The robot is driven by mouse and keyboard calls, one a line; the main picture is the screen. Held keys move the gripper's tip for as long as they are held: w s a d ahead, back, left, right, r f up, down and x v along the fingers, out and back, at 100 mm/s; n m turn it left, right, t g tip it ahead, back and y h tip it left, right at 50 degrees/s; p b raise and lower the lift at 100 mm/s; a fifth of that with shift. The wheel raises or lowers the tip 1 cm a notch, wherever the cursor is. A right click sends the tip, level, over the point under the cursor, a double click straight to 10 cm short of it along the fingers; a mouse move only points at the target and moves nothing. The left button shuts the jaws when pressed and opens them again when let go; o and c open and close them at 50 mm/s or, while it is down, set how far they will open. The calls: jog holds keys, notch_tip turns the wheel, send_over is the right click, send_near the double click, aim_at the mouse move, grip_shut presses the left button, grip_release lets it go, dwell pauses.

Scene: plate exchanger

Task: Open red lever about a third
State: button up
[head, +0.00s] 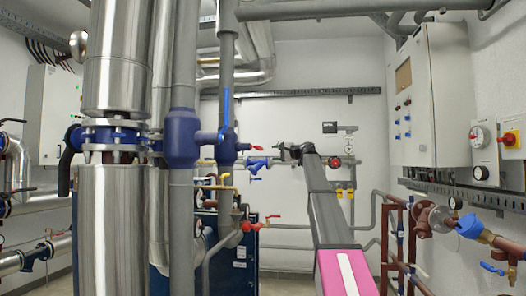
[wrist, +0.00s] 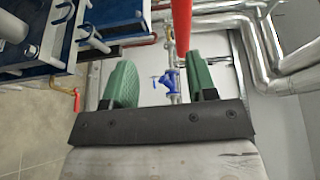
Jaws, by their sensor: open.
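A red lever (wrist: 182,25) shows large in the wrist view. It runs down from the top edge to the gap between the fingers, closer to the right finger. My gripper (wrist: 160,65) is open, with green finger pads on both sides of the gap. I cannot tell whether the lever touches the right pad. In the head view my gripper (head: 283,151) is at the end of my outstretched arm, just right of a small red handle (head: 257,148) on the pipework. I cannot tell for certain that this handle is the same lever.
A blue valve fitting (wrist: 169,81) lies beyond the gap between the fingers. Another red handle (wrist: 76,99) is at left in the wrist view. Thick vertical pipes (head: 183,90) stand left of my arm. A grey cabinet (head: 431,95) hangs on the right wall.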

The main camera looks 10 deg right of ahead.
jog(key=shift+y, duration=0.3)
jog(key=w+a+r, duration=0.1)
jog(key=w+a, duration=0.4)
jog(key=w+a+r, duration=0.1)
jog(key=w+a, duration=0.1)
jog(key=shift+w+a+r, duration=0.25)
jog(key=shift+w+r, duration=0.1)
grip_shut()
